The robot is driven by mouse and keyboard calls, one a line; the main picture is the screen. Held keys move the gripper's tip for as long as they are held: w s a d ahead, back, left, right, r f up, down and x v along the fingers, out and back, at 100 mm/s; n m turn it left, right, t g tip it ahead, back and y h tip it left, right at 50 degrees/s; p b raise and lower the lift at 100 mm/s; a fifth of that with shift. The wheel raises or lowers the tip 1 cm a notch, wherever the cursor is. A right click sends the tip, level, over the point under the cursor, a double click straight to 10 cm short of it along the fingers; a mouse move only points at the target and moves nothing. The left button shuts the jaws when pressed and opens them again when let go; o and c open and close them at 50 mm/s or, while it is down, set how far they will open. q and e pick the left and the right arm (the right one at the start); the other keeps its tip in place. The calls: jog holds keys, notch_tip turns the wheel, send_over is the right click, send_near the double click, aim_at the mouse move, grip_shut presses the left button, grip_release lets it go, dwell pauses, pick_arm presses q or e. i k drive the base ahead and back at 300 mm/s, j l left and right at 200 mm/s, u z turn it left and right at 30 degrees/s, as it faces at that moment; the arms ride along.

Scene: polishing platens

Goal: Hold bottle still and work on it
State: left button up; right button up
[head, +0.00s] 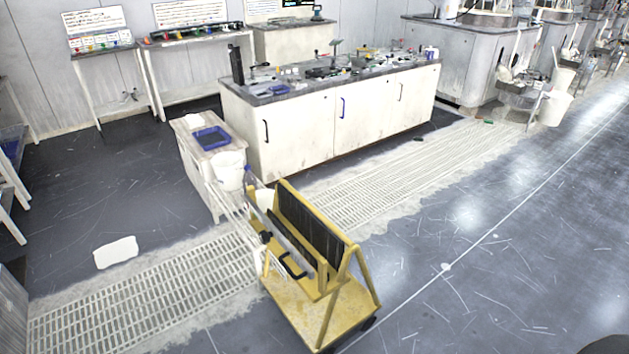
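No bottle can be clearly made out in the head view. A small pale upright item (430,53) stands at the right end of the long workbench (300,130), too small to identify. The bench's dark top (270,97) carries many small tools and parts that are hard to tell apart. Neither of my grippers is in view, so what they hold cannot be seen.
A yellow cart (315,305) with a black panel stands in front. Behind it are a white bucket (229,172) and a low cabinet with a blue tray (211,138). Floor grating (150,295) runs past the bench. Open floor (500,270) lies at right.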

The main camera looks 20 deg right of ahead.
aim_at(249, 178)
jog(key=z, duration=0.2)
jog(key=i+j+z, duration=0.15)
jog(key=i+j, duration=0.15)
jog(key=i+j+z, duration=0.1)
jog(key=i+j, duration=0.2)
jog(key=j, duration=0.2)
jog(key=i+j+z, duration=0.15)
jog(key=j, duration=0.3)
jog(key=i+j+z, duration=0.15)
jog(key=i+j, duration=0.2)
jog(key=j, duration=0.15)
jog(key=i+j+z, duration=0.1)
jog(key=i+j, duration=0.15)
jog(key=j, duration=0.25)
jog(key=i+j+z, duration=0.15)
jog(key=j, duration=0.4)
jog(key=i+j+z, duration=0.15)
jog(key=j, duration=0.4)
jog(key=i+j+z, duration=0.1)
jog(key=j, duration=0.45)
jog(key=i, duration=0.1)
